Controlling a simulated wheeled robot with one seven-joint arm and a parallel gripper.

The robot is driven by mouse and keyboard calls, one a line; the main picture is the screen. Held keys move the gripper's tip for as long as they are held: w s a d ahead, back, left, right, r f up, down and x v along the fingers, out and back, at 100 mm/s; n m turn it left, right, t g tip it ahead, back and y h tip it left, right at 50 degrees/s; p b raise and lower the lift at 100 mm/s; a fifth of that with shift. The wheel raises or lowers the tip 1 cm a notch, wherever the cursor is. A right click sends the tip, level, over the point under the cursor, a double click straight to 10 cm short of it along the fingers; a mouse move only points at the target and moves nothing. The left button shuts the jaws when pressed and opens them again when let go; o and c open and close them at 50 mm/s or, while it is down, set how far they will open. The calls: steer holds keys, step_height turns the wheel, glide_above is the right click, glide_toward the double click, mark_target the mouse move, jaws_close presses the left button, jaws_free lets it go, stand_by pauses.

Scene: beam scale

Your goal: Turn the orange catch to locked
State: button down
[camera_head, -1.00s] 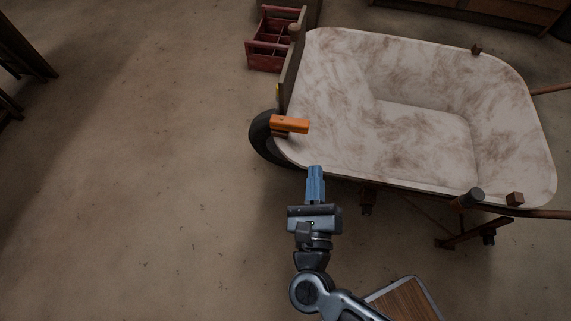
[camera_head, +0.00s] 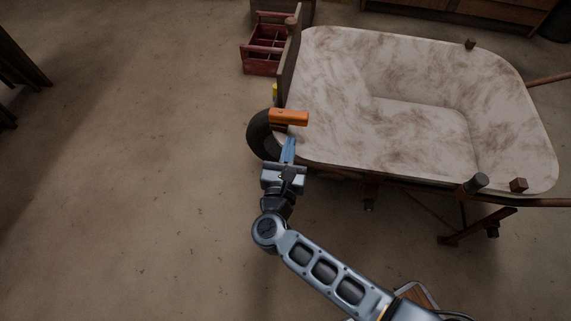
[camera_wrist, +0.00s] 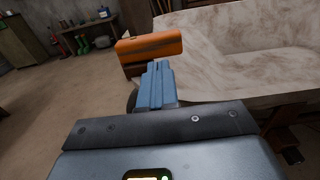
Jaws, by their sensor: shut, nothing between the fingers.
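The orange catch (camera_head: 289,117) is a short bar at the left end of the wheelbarrow tray (camera_head: 420,127), beside a wooden end board (camera_head: 291,67). In the head view it lies roughly level, pointing right over the tray's near left corner. In the wrist view the orange catch (camera_wrist: 149,47) is just beyond my fingertips, a little up and to the left. My gripper (camera_head: 290,143) is shut and empty, its blue fingers just below the catch in the head view. The wrist view shows the shut fingers (camera_wrist: 157,75) overlapping the catch's lower edge; I cannot tell whether they touch.
The black wheel (camera_head: 258,135) is left of the catch. A red tool caddy (camera_head: 262,57) stands on the floor behind. A wooden-topped item lies partly hidden under my arm.

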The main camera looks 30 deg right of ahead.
mark_target(297, 124)
steer(key=shift+x, duration=2.3)
steer(key=shift+d, duration=0.1)
steer(key=shift+d+b, duration=0.4)
steer(key=shift+b, duration=0.2)
